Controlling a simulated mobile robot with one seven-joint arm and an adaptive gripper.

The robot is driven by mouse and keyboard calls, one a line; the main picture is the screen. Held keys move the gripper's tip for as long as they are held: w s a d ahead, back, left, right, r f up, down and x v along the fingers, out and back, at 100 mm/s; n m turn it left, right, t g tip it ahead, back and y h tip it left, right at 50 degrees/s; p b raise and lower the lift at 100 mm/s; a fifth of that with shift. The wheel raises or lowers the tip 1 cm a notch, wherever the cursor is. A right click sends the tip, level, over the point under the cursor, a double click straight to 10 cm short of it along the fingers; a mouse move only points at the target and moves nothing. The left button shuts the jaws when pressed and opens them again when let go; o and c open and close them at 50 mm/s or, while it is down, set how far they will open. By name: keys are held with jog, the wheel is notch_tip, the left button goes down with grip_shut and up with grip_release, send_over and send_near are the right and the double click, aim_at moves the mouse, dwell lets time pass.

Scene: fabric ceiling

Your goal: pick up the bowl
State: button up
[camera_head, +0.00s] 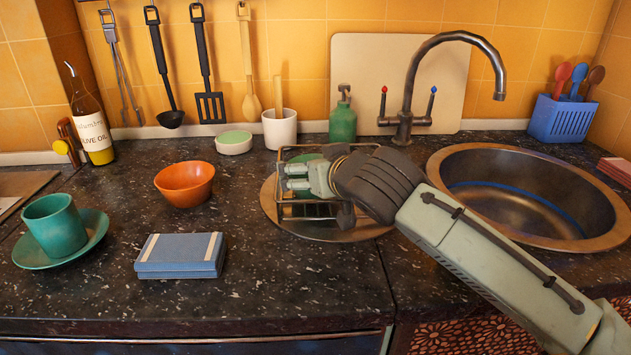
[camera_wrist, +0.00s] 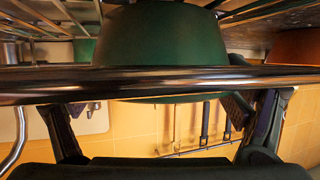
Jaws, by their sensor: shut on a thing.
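A dark green bowl (camera_wrist: 165,35) fills the top middle of the wrist view, seen very close behind a dark rail. In the head view, only part of its green shape (camera_head: 306,158) shows inside a wire rack, partly covered by my arm. My gripper (camera_head: 297,178) is at the rack; its fingers (camera_wrist: 160,108) stand wide apart on either side of the bowl. It is shut on the green bowl, though the rail hides the contact. An orange bowl (camera_head: 185,184) sits apart on the counter to the left; its edge shows in the wrist view (camera_wrist: 294,46).
The wire rack (camera_head: 330,211) stands on a round tray (camera_head: 325,232) around the gripper. The sink (camera_head: 440,160) and tap (camera_head: 405,110) are right. A blue box (camera_head: 180,262), green cup (camera_head: 52,222) and saucer (camera_head: 92,240) are left. The front middle counter is clear.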

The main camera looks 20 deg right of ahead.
jog(key=shift+r, duration=0.1)
jog(key=shift+r, duration=0.5)
notch_tip(320, 180, up, 2)
jog(key=shift+r+b, duration=0.2)
jog(key=shift+b, duration=0.1)
jog(key=s+a, duration=0.1)
jog(key=s, duration=0.4)
jog(key=s+a+r+b, duration=0.1)
jog(key=s+a, duration=0.1)
jog(key=s, duration=0.3)
jog(key=s+a+b, duration=0.1)
jog(key=s, duration=0.4)
jog(key=shift+s+a+r, duration=0.15)
jog(key=shift+r, duration=0.2)
